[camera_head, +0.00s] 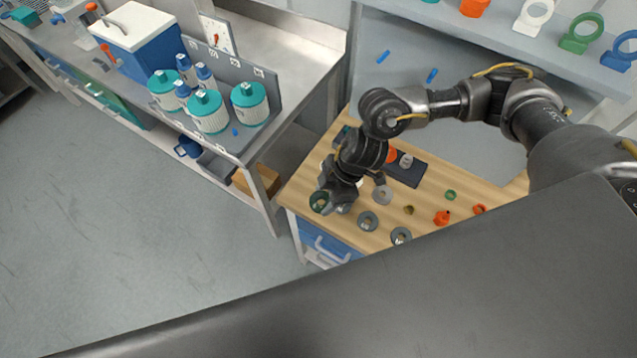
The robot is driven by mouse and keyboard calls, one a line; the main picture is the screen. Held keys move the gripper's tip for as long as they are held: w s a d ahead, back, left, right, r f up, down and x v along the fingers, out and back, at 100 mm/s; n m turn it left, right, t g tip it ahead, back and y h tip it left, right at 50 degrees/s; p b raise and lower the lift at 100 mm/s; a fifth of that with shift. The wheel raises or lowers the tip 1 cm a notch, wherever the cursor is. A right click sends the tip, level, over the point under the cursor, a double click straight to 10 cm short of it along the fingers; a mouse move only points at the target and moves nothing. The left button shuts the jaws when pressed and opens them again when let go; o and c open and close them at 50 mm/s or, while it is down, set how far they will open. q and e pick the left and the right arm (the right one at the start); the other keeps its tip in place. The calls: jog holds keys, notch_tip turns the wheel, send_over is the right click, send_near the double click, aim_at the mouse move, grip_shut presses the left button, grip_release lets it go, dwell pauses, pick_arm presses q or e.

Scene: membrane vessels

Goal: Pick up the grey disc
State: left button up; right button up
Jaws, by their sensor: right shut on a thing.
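My right gripper (341,202) reaches down over the near left part of the wooden worktop and is shut on what looks like a grey disc (343,209). Only a small pale part of that disc shows, so whether it is lifted is unclear. A dark green ring-like disc (319,203) lies just left of the fingers. A grey disc (368,221) with a centre hole lies to the right, and another grey disc (401,236) lies further right. A lighter grey ring with a tab (382,195) stands behind them. My left gripper is not in view.
A dark holder (409,172) sits behind the hand. Small orange parts (441,217) and a green ring (450,195) lie to the right. A shelf with coloured rings is behind. A bench (290,90) with teal-lidded vessels (208,112) stands left, across a gap.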

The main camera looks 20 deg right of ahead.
jog(key=s+r, duration=0.4)
jog(key=r, duration=0.2)
jog(key=shift+s, duration=0.35)
dwell(0.4)
